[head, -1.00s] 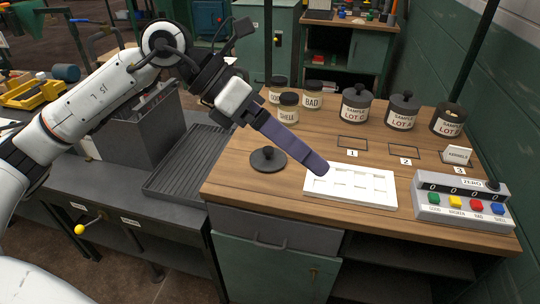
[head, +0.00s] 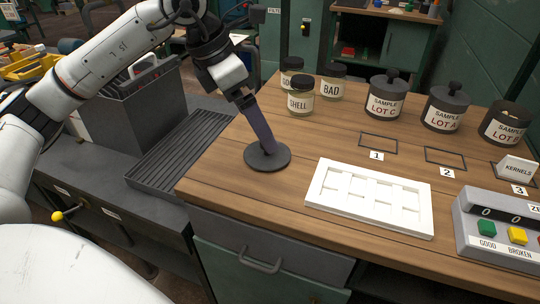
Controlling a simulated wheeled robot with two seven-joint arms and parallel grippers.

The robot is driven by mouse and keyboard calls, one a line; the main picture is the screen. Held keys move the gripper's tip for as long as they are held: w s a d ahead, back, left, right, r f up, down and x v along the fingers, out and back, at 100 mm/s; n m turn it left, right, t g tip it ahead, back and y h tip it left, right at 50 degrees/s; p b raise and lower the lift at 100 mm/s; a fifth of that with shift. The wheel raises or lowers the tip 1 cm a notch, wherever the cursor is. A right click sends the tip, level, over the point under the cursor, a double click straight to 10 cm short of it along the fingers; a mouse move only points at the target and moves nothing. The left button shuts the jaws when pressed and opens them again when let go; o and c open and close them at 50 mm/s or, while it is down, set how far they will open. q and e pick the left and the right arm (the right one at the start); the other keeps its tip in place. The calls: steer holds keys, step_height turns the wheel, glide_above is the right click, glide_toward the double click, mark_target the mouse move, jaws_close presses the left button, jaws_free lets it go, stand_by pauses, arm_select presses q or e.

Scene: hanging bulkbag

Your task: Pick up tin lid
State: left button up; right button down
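The tin lid (head: 281,160) is a dark grey disc lying flat on the wooden bench, left of the white tray. My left gripper (head: 268,148) comes down from above with its fingertips at the middle of the lid. The fingers show edge-on and hide the lid's knob, so I cannot tell whether they grip it. The LOT B tin (head: 504,126) at the right stands open, with no lid on it. My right gripper is not in view.
The white compartment tray (head: 369,198) lies right of the lid. Jars labelled SHELL (head: 300,100) and BAD (head: 331,87) stand behind. Lidded LOT C (head: 385,102) and LOT A (head: 445,110) tins stand further right. A button counter box (head: 500,232) is at the right front.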

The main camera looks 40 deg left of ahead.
mark_target(256, 157)
arm_select(q)
steer(key=x, duration=0.7)
steer(key=shift+d+f, duration=0.2)
steer(key=shift+f, duration=0.05)
steer(key=c, duration=1.1)
